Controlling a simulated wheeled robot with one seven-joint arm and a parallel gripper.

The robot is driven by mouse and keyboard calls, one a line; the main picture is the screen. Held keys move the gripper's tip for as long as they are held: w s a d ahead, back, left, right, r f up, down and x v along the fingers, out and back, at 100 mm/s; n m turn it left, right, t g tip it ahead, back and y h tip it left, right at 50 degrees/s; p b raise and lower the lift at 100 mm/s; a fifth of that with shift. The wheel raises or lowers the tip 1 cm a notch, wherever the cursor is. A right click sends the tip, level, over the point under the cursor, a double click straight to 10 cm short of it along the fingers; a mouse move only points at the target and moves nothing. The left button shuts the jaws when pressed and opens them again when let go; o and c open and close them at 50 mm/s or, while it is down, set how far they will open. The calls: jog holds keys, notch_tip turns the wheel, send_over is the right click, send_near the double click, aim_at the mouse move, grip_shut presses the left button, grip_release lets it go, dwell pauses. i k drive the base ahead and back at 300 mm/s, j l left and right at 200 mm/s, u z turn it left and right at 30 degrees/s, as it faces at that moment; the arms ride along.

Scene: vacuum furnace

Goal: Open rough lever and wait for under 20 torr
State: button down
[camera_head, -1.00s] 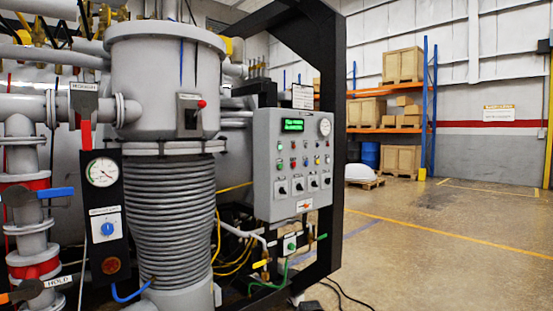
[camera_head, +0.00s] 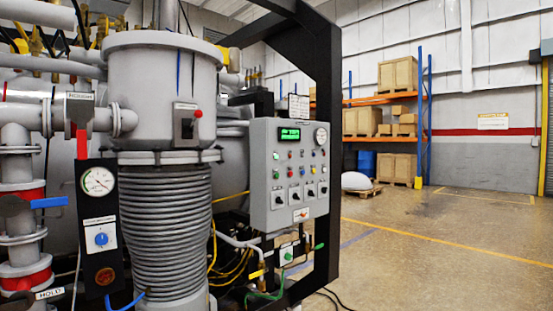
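The rough lever (camera_head: 82,143) is a red handle hanging straight down below a grey valve plate with a label reading ROUGH (camera_head: 79,96), at the left of the head view. Just below it, a round white gauge (camera_head: 98,181) with a dark needle sits on a black panel; its reading is too small to tell. A second display on the grey control box (camera_head: 290,134) glows green, with text I cannot read. My gripper is not in view.
A blue lever (camera_head: 48,203) points right beside the black panel. A blue knob (camera_head: 101,239) is below the gauge. The ribbed grey column (camera_head: 165,230) and black frame (camera_head: 327,150) stand close to the right. Open floor (camera_head: 430,260) lies at the right, with shelving (camera_head: 425,120) behind.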

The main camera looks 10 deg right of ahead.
aim_at(82, 143)
jog(key=k+j+u, duration=0.1)
jog(key=u, duration=1.6)
